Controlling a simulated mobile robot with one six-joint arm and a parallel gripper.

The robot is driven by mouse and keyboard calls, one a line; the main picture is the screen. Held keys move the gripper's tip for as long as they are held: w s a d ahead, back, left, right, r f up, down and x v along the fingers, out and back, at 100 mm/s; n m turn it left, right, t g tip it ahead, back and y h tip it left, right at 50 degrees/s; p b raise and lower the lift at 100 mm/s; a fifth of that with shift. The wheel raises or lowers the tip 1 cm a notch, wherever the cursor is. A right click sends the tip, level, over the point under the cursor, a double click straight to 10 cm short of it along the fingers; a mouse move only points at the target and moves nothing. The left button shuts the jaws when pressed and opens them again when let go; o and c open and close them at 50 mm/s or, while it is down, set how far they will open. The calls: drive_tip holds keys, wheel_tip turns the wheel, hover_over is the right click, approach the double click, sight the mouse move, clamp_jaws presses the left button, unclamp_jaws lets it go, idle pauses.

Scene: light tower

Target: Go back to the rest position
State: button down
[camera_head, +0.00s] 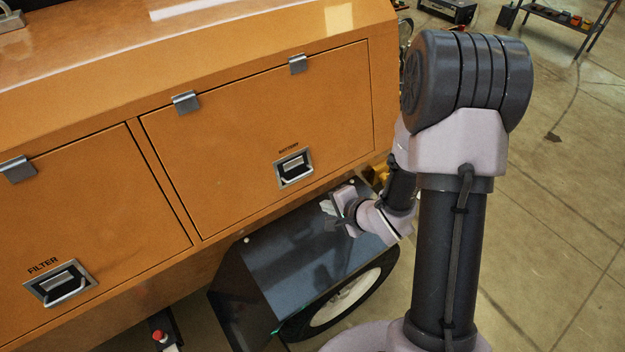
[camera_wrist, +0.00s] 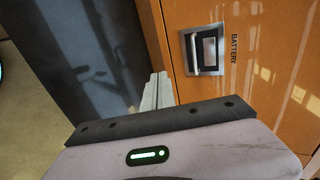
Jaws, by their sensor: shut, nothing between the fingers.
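My gripper (camera_head: 328,208) is in front of the lower edge of the orange light tower body, just above the dark fender and below the battery door (camera_head: 240,130). In the wrist view my gripper (camera_wrist: 160,78) shows its fingers together with nothing between them. The battery door is closed, and its latch (camera_head: 294,169) sits up and left of my gripper in the head view. The same latch (camera_wrist: 204,50) lies to the right of the fingers in the wrist view, apart from them.
The filter door (camera_head: 80,220) at left is closed, with its own latch (camera_head: 60,282). The dark fender (camera_head: 310,245) covers a wheel (camera_head: 345,298) close below my gripper. A red-topped part (camera_head: 159,336) is at the bottom. Open floor (camera_head: 560,200) lies to the right.

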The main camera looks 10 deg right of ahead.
drive_tip(key=s+d+r+n+g+h+b, duration=0.1)
drive_tip(key=s+d+r+n+h, duration=0.15)
drive_tip(key=r, duration=0.55)
drive_tip(key=s+d+r+n+h, duration=0.1)
drive_tip(key=s+r+n+h, duration=0.15)
drive_tip(key=r, duration=0.65)
drive_tip(key=s+a+r+n+g+y, duration=0.1)
drive_tip(key=s+a+r+n+y, duration=0.1)
drive_tip(key=s+a, duration=0.3)
drive_tip(key=s+a+r+n+g+y, duration=0.1)
drive_tip(key=s+a+r, duration=0.4)
drive_tip(key=s, duration=0.6)
drive_tip(key=shift+s+a+n+y+b, duration=0.3)
drive_tip(key=shift+s+a+n+y, duration=0.1)
drive_tip(key=shift+n, duration=0.5)
